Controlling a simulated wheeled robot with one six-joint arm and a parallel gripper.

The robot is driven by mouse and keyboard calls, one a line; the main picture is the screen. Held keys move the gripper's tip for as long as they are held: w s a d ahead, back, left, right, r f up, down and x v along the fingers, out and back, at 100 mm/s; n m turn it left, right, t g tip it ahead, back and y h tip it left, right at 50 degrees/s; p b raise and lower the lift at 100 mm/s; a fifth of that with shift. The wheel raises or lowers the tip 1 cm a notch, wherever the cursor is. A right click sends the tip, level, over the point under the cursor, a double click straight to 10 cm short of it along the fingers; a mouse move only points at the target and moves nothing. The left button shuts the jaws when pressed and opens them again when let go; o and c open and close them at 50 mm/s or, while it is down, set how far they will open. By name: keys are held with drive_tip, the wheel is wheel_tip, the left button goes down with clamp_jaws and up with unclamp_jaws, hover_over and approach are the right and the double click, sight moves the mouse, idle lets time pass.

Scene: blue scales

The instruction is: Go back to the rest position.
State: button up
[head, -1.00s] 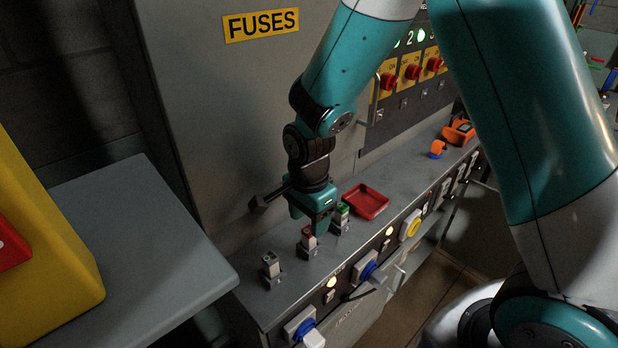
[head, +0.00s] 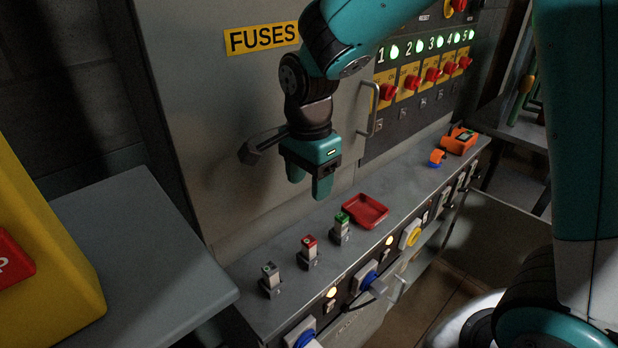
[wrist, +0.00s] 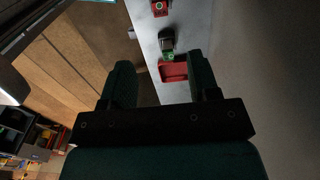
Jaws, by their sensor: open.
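My gripper (head: 309,188) hangs above the grey ledge in the head view, fingers pointing down, open and empty. In the wrist view its two fingers (wrist: 162,85) stand apart with nothing held between them. Below it on the ledge stand a grey fuse (head: 270,276), a red fuse (head: 309,247) and a green fuse (head: 341,224), each upright in a holder. The green fuse (wrist: 168,55) and the red fuse (wrist: 159,8) also show in the wrist view, apart from the fingers.
A red tray (head: 384,214) lies on the ledge (head: 330,275) beside the green fuse. Orange devices (head: 459,141) sit farther right. The fuse cabinet (head: 235,110) with its door handle (head: 372,108) rises close behind my gripper. A yellow box (head: 45,240) stands on a grey table at left.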

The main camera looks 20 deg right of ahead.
idle(0.3)
drive_tip(key=s+a+r+n+y, duration=0.2)
drive_tip(key=s+r+n, duration=0.1)
drive_tip(key=s+n, duration=0.6)
drive_tip(key=s+a+r+n+y, duration=0.2)
drive_tip(key=s+a+r+n, duration=0.1)
drive_tip(key=s+n, duration=0.6)
drive_tip(key=r+n, duration=0.1)
drive_tip(key=n, duration=0.2)
drive_tip(key=shift+s+r+n, duration=0.25)
drive_tip(key=shift+r+n, duration=0.05)
